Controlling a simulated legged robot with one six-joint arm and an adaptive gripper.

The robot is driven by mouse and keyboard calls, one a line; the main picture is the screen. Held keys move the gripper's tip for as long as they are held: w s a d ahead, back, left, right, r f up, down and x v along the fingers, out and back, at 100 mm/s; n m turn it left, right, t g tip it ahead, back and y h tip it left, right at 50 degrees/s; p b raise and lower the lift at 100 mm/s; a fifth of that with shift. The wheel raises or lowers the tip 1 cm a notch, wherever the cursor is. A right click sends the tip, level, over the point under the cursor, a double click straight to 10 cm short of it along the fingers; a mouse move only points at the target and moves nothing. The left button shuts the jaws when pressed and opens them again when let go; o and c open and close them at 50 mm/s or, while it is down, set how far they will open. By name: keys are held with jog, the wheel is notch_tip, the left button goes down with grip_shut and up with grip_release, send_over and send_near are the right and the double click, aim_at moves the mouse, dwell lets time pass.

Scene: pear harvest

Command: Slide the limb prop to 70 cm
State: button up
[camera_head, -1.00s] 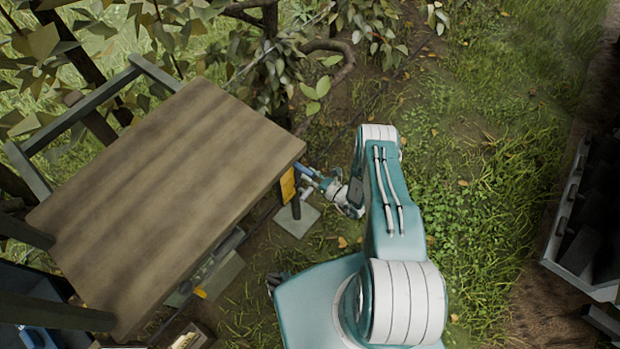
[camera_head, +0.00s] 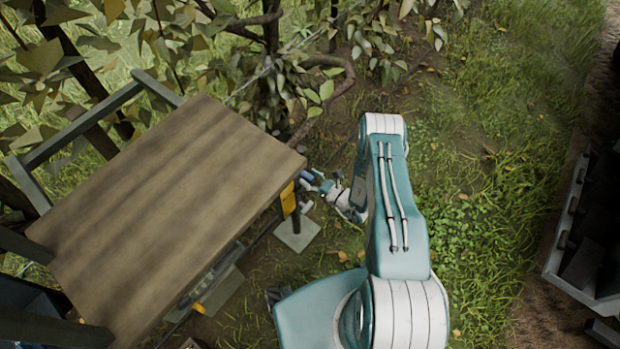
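My gripper (camera_head: 318,183) is low beside the right edge of the wooden tabletop, reaching left from my arm. It is small here, and I cannot tell whether its fingers are open or shut. A dark upright post with a yellow plate (camera_head: 288,198) stands just left of it, on a pale square foot (camera_head: 297,234). This may be the limb prop; its upper part is hidden under the tabletop and no scale marks are readable. A small blue part (camera_head: 307,176) shows at the fingertips, between gripper and post; whether they touch is unclear.
The wooden tabletop (camera_head: 165,210) covers the left and overhangs the post. A leafy tree with bent branches (camera_head: 325,65) stands behind. Dark crates (camera_head: 590,235) are at the right edge. Grass between my arm and the crates is clear.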

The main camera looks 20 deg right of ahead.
jog(key=shift+s+f, duration=0.1)
jog(key=v, duration=1.2)
dwell(0.4)
